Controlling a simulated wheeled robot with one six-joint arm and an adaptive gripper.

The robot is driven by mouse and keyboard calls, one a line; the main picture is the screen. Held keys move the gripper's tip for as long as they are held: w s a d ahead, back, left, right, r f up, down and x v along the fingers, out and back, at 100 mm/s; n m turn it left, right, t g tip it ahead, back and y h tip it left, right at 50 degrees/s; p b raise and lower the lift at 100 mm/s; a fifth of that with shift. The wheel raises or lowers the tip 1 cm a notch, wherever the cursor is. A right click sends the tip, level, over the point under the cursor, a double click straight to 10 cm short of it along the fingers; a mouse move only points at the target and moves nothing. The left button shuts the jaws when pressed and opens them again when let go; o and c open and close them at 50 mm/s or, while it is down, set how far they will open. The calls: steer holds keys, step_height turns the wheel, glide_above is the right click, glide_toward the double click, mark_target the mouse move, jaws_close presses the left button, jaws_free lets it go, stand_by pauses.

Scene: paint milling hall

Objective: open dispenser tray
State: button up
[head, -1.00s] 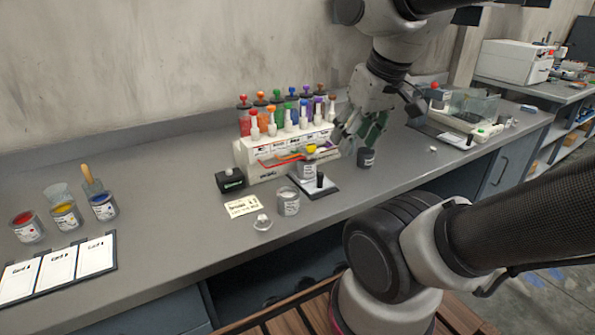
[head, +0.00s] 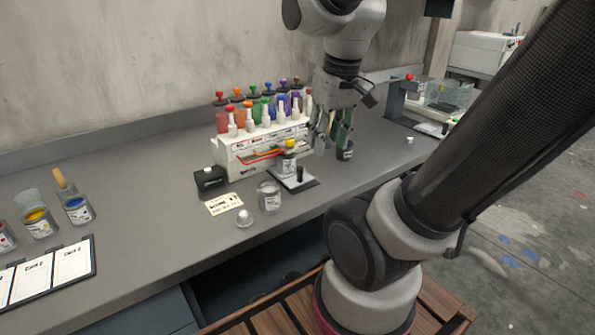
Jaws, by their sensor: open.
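The white dispenser (head: 236,155) stands on the bench against the wall side, with several coloured bottles along its top. Coloured lines run across its front to a can with a yellow top (head: 289,160) standing at its right front on a dark pad (head: 303,183). I cannot make out the dispenser tray's own outline or whether it is open. My gripper (head: 330,138) is open and points down at the right end of the dispenser, above and partly in front of a small dark cup (head: 345,151). Whether the fingers touch anything is unclear.
An open can (head: 269,196), a small clear item (head: 243,218), a paper note (head: 225,203) and a black box (head: 210,181) stand in front of the dispenser. Bench right of the cup is mostly clear.

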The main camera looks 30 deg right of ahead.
steer(key=w+d+f+m+g, duration=0.1)
steer(key=w+d+f, duration=0.1)
steer(key=w+f, duration=0.3)
steer(key=w+d+f+g, duration=0.2)
steer(key=w, duration=0.6)
steer(key=m+t, duration=0.1)
glide_toward(300, 167)
step_height(300, 167, down, 11)
steer(key=shift+f, duration=0.1)
jaws_close()
